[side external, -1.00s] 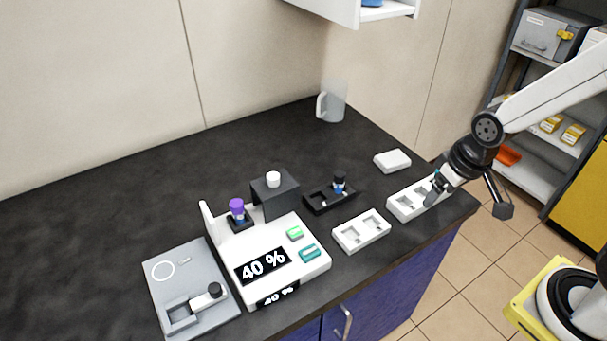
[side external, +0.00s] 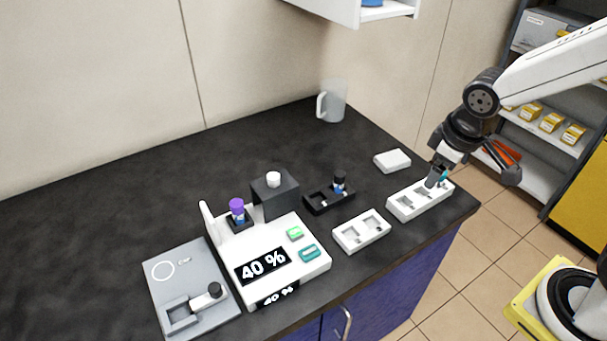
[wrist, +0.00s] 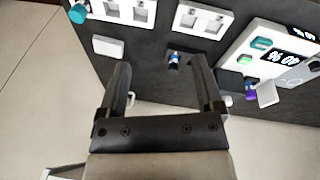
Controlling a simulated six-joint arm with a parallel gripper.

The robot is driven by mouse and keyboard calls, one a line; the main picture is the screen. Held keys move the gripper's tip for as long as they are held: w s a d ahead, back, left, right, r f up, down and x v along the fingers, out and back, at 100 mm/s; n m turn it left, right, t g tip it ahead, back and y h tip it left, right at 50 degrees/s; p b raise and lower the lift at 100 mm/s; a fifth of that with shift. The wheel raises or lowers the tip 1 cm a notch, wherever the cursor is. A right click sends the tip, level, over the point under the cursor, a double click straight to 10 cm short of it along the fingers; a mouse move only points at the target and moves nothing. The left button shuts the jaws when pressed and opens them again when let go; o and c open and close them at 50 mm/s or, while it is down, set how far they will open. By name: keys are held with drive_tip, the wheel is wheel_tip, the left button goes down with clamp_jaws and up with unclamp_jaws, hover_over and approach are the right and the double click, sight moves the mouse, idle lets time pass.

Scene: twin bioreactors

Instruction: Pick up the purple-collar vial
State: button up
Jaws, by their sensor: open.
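The purple-collar vial (side external: 237,208) stands upright in a small black holder at the back of the white device (side external: 290,262) with the 40 % displays. In the wrist view the purple-collar vial (wrist: 250,90) is at the right, outside my jaws. My gripper (side external: 432,183) is above the white two-slot rack (side external: 408,208) at the right of the table, well to the right of the purple-collar vial. In the wrist view my gripper (wrist: 163,75) is open, with nothing between its fingers.
A teal-capped vial (side external: 444,177) is at the far end of that rack, close to my gripper. A second white rack (side external: 350,240), a white block (side external: 392,160) and a mug (side external: 333,100) stand nearby. The back left is clear.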

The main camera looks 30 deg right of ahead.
drive_tip(key=w+n, duration=0.1)
drive_tip(key=n, duration=0.1)
drive_tip(key=n+t+y, duration=0.1)
drive_tip(key=n+t, duration=1)
drive_tip(key=n, duration=2)
hover_over(239, 208)
drive_tip(key=s, duration=0.4)
wheel_tip(239, 208, down, 11)
drive_tip(key=shift+w+a, duration=0.1)
drive_tip(key=shift+w, duration=0.05)
drive_tip(key=shift+f, duration=0.35)
drive_tip(key=shift+w, duration=0.1)
drive_tip(key=shift+x, duration=1.2)
